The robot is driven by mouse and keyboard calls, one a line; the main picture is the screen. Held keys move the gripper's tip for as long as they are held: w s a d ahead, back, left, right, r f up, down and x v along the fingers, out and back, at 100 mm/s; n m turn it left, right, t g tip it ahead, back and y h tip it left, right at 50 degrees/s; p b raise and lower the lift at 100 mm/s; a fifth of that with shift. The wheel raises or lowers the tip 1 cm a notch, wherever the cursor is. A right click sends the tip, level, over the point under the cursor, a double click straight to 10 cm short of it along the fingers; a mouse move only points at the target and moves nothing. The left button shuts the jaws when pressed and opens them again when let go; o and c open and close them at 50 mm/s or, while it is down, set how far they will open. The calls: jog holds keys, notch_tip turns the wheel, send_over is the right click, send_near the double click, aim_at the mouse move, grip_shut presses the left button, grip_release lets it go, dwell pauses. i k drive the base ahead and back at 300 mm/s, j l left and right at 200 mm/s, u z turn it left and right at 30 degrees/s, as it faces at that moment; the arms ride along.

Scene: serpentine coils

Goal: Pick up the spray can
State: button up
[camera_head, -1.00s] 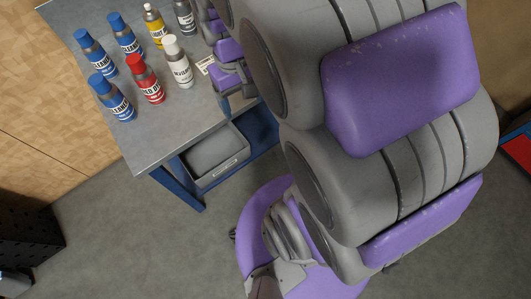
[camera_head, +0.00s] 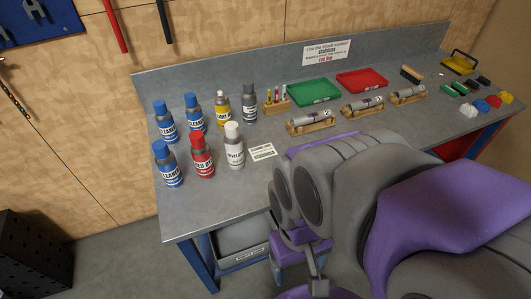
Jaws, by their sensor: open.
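Several spray cans stand upright on the left of the grey workbench (camera_head: 215,198). A red can (camera_head: 202,158) and a white can (camera_head: 235,150) are in the front row. Blue-capped cans stand at front left (camera_head: 167,166), back left (camera_head: 163,121) and behind the red can (camera_head: 194,114). A yellow can (camera_head: 223,112) and a dark grey can (camera_head: 249,104) are at the back. Which can is meant, I cannot tell. My gripper (camera_head: 288,255) seems to be the purple jointed part by the bench's front edge. It is open, empty, partly hidden by my arm, and apart from the cans.
A label card (camera_head: 262,152) lies beside the white can. A small wooden rack (camera_head: 276,104), green tray (camera_head: 314,91) and red tray (camera_head: 361,81) are farther back. Cylinders on wooden cradles (camera_head: 311,122) stand right. My coiled arm covers the lower right. A drawer (camera_head: 240,255) hangs below.

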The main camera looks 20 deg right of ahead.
aim_at(221, 105)
jog(key=z, duration=1.7)
jog(key=u, duration=1.6)
jog(key=i+l+u, duration=0.1)
jog(key=i, duration=0.25)
jog(key=i+l, duration=0.15)
jog(key=i, duration=0.2)
jog(key=u, duration=0.05)
